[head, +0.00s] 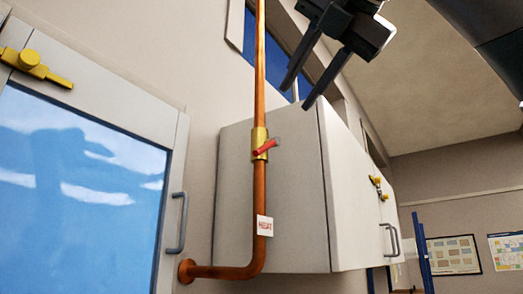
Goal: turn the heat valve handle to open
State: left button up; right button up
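The heat valve has a brass body (259,139) set in a vertical copper pipe (260,75). Its short red handle (266,147) lies across the pipe, tilted with its right end higher. A white label reading HEAT (265,225) is on the pipe below the valve. My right gripper (294,98) is above and to the right of the valve, apart from the handle. Its two dark fingers are spread, point down and left, and have nothing between them. My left gripper is not in view.
A white cabinet (270,195) is behind and right of the pipe. The pipe bends at the bottom to a wall flange (186,271). A glazed door (90,185) with a grey pull handle (178,222) is at left. Wall posters (453,255) hang at far right.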

aim_at(263, 148)
jog(key=shift+w+a, duration=0.1)
jog(key=shift+w, duration=0.1)
jog(key=p+x, duration=0.5)
jog(key=x, duration=1.2)
jog(key=shift+f+p, duration=0.15)
jog(key=shift+p, duration=0.15)
grip_shut()
